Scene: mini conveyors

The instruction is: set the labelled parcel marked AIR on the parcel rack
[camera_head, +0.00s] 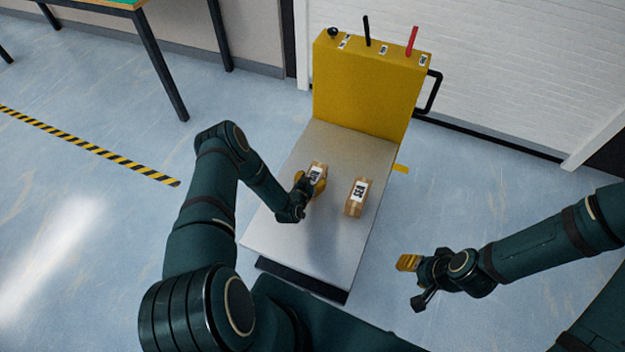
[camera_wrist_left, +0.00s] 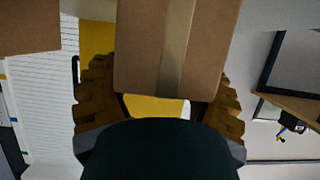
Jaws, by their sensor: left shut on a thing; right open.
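A brown labelled parcel (camera_head: 317,170) is at the steel deck, held between the yellow fingers of my left gripper (camera_head: 312,186). Its white label is partly hidden and too small to read surely. In the left wrist view the parcel (camera_wrist_left: 145,50) fills the space between both fingers, with a tan tape strip down its middle. A second brown parcel (camera_head: 356,198), its label seeming to read SEA, lies to the right on the deck, apart from the first. My right gripper (camera_head: 412,283) is open and empty, right of the deck over the floor. I cannot make out a parcel rack.
The steel deck (camera_head: 290,232) belongs to a yellow-fronted unit (camera_head: 362,92) with knobs, levers and a black side handle (camera_head: 432,92). A green-topped table (camera_head: 105,3) stands at the upper left. Striped floor tape (camera_head: 90,147) and open floor lie left.

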